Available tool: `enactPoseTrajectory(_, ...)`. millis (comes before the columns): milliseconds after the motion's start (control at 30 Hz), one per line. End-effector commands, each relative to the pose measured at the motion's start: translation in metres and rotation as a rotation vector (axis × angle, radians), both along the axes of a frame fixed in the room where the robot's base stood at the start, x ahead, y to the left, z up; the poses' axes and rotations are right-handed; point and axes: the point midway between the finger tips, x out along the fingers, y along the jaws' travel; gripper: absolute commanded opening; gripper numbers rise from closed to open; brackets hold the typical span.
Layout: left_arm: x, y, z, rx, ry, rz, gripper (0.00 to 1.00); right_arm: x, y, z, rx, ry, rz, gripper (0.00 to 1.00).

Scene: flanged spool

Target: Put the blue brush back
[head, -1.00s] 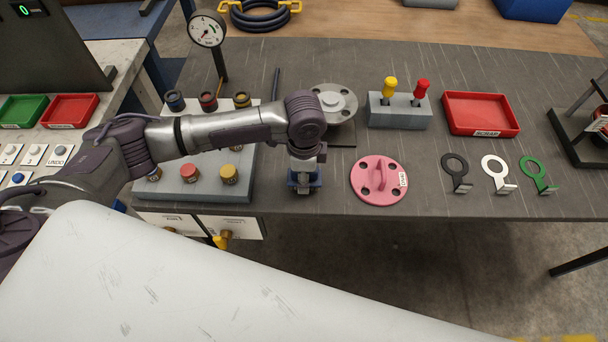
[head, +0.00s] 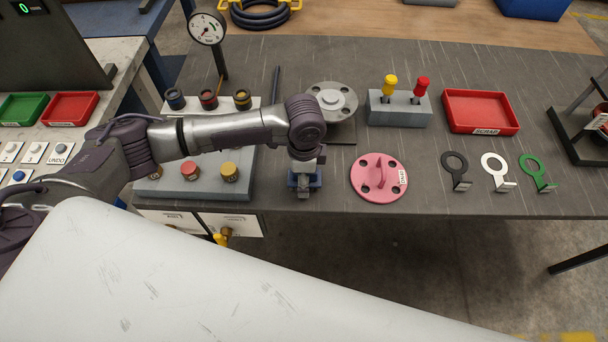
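No blue brush can be made out clearly elsewhere. A grey holder block (head: 400,118) stands at the back, right of the gripper. A yellow-handled tool (head: 390,84) and a red-handled tool (head: 421,88) stand upright in it. My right gripper is not in view.
A pink disc with a raised handle (head: 379,187) lies close right of the gripper. A grey flanged part (head: 333,90) lies behind it. A red scrap tray (head: 480,108) and black, white and green ring tags (head: 493,164) are further right. A gauge (head: 207,28) stands back left.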

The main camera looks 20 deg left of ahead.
Motion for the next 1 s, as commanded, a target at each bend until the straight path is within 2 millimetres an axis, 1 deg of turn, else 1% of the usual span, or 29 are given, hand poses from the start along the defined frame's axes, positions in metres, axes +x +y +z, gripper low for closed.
enactPoseTrajectory(67, 0.0, 0.0, 0.007, -0.001, -0.001, 0.0, 0.75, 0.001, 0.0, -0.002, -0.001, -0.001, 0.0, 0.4)
enactPoseTrajectory(167, 0.001, 0.0, 0.023, -0.002, -0.005, 0.0, 0.75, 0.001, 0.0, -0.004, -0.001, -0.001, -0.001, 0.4)
enactPoseTrajectory(400, 0.0, -0.001, 0.075, -0.001, -0.006, -0.001, 0.75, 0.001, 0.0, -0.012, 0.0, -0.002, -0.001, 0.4)
enactPoseTrajectory(500, 0.0, -0.001, 0.094, -0.002, -0.004, 0.0, 0.75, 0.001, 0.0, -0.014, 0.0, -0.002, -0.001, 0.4)
enactPoseTrajectory(600, 0.0, -0.001, 0.108, -0.001, -0.002, 0.001, 0.75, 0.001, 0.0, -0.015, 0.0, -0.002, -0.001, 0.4)
enactPoseTrajectory(767, -0.001, -0.001, 0.119, 0.0, -0.001, 0.001, 0.75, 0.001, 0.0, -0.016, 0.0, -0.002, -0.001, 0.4)
enactPoseTrajectory(1000, -0.001, -0.001, 0.121, 0.0, 0.0, 0.0, 0.75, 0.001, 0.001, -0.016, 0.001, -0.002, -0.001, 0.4)
